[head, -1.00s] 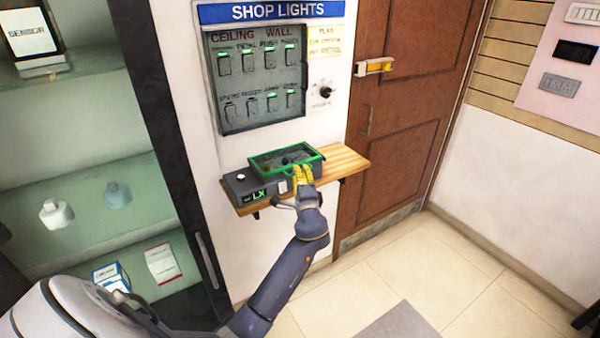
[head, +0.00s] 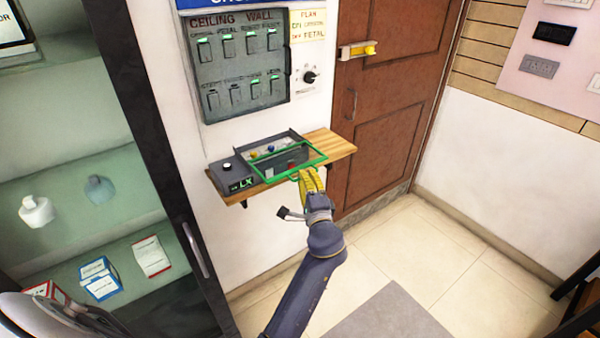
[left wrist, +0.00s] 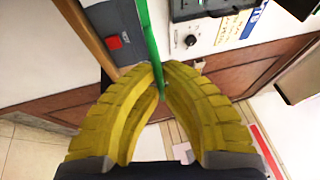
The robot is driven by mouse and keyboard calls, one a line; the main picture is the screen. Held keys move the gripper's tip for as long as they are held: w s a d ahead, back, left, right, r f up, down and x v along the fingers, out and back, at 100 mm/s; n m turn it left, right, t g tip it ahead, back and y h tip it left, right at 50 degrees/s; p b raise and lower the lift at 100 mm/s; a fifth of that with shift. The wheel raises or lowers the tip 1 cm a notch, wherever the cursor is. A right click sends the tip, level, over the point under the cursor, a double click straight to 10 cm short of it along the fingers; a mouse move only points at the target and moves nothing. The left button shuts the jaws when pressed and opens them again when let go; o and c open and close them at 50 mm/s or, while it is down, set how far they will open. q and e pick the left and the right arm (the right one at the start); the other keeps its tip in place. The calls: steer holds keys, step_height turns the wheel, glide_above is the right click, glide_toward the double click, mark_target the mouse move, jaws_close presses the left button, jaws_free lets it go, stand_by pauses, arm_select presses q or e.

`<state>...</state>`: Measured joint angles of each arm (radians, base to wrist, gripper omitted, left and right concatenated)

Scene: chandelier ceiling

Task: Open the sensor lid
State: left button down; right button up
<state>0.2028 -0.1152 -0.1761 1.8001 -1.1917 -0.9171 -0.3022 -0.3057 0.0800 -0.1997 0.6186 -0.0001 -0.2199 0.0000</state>
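The sensor (head: 228,178) is a grey box with a green LX display on the wooden wall shelf. Its lid (head: 318,148), a clear pane in a bright green frame, sits shifted toward the front right of the box. Behind it, the inside shows blue and yellow knobs and a red part. My left gripper (head: 305,175) is at the lid's front edge. In the left wrist view its yellow fingers (left wrist: 160,85) close around the green frame bar (left wrist: 150,45). Whether the lid is slid or tilted is hard to tell. My right gripper is not in view.
The wooden shelf (head: 335,145) has bare room right of the box. A glass cabinet (head: 90,150) stands left, a brown door (head: 385,100) right.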

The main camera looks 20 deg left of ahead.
arm_select(q)
steer(key=c, duration=1.5)
jaws_free()
steer(key=shift+w, duration=0.1)
steer(key=shift+c, duration=0.2)
